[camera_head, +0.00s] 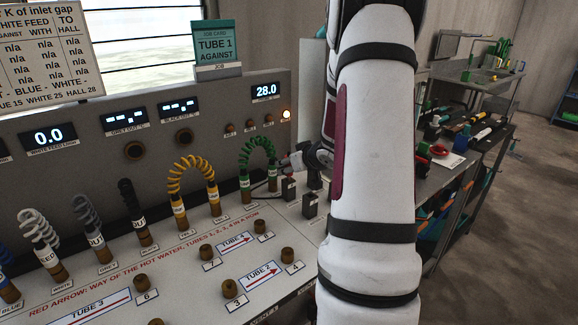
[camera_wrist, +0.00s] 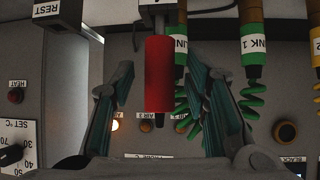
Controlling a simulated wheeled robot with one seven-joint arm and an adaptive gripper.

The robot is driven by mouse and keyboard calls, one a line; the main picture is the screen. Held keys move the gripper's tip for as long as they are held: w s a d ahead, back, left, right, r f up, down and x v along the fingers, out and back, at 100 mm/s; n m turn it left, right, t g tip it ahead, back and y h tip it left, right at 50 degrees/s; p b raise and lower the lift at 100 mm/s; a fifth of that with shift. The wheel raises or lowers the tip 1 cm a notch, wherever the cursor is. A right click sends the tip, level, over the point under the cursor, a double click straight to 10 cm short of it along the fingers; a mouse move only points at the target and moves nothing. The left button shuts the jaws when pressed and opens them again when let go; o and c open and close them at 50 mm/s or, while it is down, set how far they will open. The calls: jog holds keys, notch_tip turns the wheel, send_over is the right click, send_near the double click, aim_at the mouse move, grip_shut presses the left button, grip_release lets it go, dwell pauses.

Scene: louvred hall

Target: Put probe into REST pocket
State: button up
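The red probe (camera_wrist: 160,75) with a dark tip shows in the wrist view, its other end at a dark block at the top edge. My gripper (camera_wrist: 157,88) is open around it, one finger on each side with a visible gap. The REST pocket (camera_wrist: 60,14) is a dark block with an upside-down REST label, at the top left of the wrist view and apart from the probe. In the head view my gripper (camera_head: 290,160) is by the green hose, largely behind my arm.
Small black blocks (camera_head: 289,189) stand on the bench right of the green coiled hose (camera_head: 258,155). That hose (camera_wrist: 250,60) is close to the right finger in the wrist view. Yellow hose (camera_head: 192,182) and tube stubs (camera_head: 209,252) stand left and in front. The panel is behind.

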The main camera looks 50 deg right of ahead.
grip_shut()
jog(key=shift+r+p, duration=0.35)
jog(key=shift+p, duration=0.05)
notch_tip(320, 180, up, 12)
jog(key=p, duration=1.1)
jog(key=shift+s+f, duration=0.1)
jog(key=shift+f, duration=0.05)
